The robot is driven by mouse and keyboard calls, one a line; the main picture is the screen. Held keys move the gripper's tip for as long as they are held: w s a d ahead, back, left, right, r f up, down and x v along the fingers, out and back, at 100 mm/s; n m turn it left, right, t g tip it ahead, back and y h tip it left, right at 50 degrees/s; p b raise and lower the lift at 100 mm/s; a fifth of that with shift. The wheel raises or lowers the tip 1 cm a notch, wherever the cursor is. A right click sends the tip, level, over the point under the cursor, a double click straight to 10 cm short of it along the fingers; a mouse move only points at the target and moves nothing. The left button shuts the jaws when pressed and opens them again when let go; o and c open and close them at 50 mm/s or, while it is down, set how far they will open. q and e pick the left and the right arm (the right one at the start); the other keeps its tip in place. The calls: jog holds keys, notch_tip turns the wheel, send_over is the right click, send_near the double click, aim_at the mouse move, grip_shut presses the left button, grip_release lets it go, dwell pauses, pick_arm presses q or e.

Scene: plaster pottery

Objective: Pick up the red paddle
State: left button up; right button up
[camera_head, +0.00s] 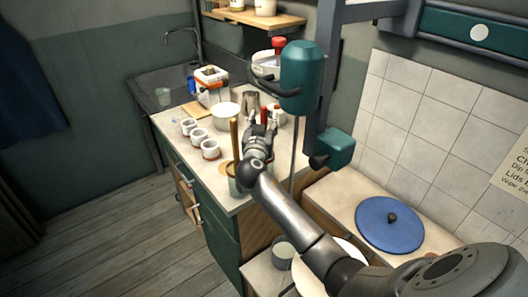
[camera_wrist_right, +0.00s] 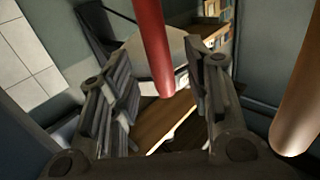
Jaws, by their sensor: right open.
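The red paddle shows as a thin red handle (camera_head: 264,115) at my right gripper (camera_head: 261,122) in the head view. In the right wrist view the red handle (camera_wrist_right: 153,45) stands between the two spread fingers of my right gripper (camera_wrist_right: 162,75), with a gap on each side. The gripper is open and holds nothing. The paddle's lower part is hidden. My left gripper is not in view.
A wooden handle (camera_head: 234,138) stands upright just left of my right gripper; it also shows in the wrist view (camera_wrist_right: 298,110). Several small white cups (camera_head: 199,137) line the counter's left edge. A white pot (camera_head: 226,116) stands behind. A teal machine (camera_head: 302,75) overhangs the counter.

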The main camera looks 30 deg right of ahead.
aim_at(264, 119)
jog(key=shift+p+x, duration=0.3)
jog(key=shift+x, duration=0.8)
jog(key=shift+w+d+f, duration=0.1)
jog(key=shift+w+d, duration=0.2)
jog(key=shift+w, duration=0.05)
jog(key=c, duration=0.6)
grip_shut()
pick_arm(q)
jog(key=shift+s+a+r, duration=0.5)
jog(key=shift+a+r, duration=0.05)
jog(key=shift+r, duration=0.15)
